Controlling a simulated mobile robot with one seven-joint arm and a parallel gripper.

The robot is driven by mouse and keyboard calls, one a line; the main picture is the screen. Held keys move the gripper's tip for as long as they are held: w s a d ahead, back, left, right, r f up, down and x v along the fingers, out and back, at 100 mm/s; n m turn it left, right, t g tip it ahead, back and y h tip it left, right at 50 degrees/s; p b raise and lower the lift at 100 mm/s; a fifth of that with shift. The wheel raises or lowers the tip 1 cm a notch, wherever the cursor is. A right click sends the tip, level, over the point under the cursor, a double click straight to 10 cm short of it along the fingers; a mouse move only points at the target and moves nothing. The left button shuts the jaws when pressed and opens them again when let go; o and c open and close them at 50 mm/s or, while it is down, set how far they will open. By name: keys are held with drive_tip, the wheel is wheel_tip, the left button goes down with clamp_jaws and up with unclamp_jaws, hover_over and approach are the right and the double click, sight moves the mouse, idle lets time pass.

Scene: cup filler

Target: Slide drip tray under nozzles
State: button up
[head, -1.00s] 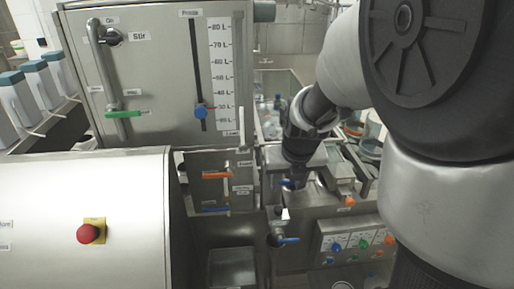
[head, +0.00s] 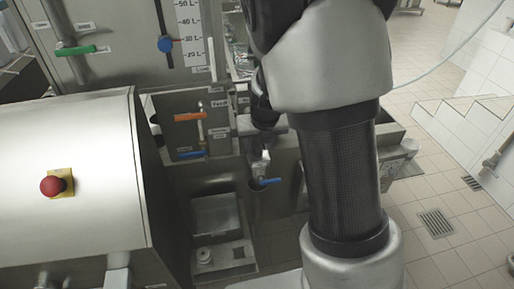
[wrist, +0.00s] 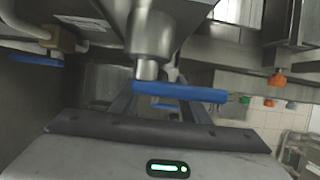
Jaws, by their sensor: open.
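A metal nozzle (wrist: 147,66) with a blue lever (wrist: 180,94) hangs just in front of and above the fingers. I cannot tell whether they touch. A valve with a blue lever (head: 269,181) stands left of my arm. A shallow metal tray (head: 216,213), which may be the drip tray, sits low between the machines. I cannot identify the drip tray in the wrist view.
A steel drum housing with a red stop button (head: 54,186) fills the left. Orange (head: 190,116) and blue (head: 188,155) levers sit on the machine front. A small white round part (head: 204,255) is below the tray. Tiled floor (head: 450,190) is open at right.

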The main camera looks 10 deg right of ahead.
drive_tip(key=shift+w+f, duration=0.25)
drive_tip(key=shift+f, duration=0.4)
clamp_jaws()
drive_tip(key=d+b, duration=0.1)
drive_tip(key=d, duration=1)
drive_tip(key=shift+d+b, duration=0.3)
drive_tip(key=shift+b, duration=0.05)
unclamp_jaws()
drive_tip(key=shift+d, duration=0.15)
